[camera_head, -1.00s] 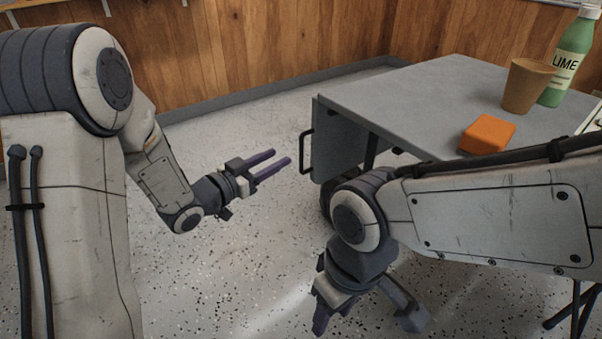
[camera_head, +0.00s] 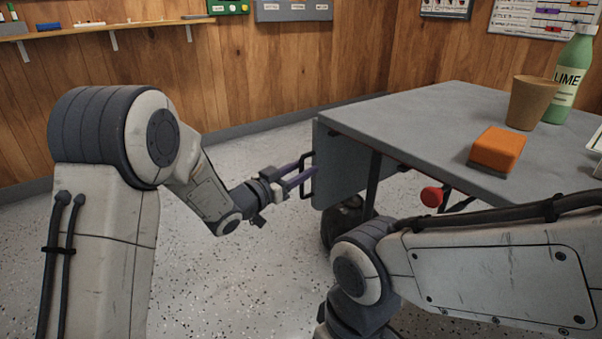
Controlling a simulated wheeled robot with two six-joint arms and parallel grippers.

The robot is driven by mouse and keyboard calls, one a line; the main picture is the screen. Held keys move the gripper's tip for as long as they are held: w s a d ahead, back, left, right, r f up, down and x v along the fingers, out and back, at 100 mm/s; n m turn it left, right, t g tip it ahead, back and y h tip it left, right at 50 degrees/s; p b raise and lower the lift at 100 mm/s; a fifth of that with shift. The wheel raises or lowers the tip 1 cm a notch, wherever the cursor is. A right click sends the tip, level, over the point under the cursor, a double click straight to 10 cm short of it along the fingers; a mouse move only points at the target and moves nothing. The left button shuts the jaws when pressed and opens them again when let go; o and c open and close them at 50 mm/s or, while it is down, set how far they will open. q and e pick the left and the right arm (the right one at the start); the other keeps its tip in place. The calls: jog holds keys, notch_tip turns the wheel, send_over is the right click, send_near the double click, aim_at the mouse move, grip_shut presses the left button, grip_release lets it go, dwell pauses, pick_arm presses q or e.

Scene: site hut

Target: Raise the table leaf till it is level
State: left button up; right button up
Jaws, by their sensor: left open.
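The table leaf (camera_head: 340,168) is a grey panel hanging down from the left edge of the grey table (camera_head: 420,118). A black bar handle (camera_head: 303,191) stands out from the leaf's outer face. My left gripper (camera_head: 311,167) is open, with its purple fingers pointing right at the handle. The fingertips overlap the upper part of the handle in the picture; I cannot tell whether they touch it or have the bar between them. My right arm crosses the lower right, and its gripper is below the picture edge.
A red knob (camera_head: 432,196) shows under the table edge. An orange sponge-like block (camera_head: 497,148), a brown cup (camera_head: 530,102) and a green LIME bottle (camera_head: 571,82) stand on the table. Speckled floor is clear left of the leaf. A wall shelf (camera_head: 110,28) is at the upper left.

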pick_arm(q)
grip_shut()
dwell(1.5)
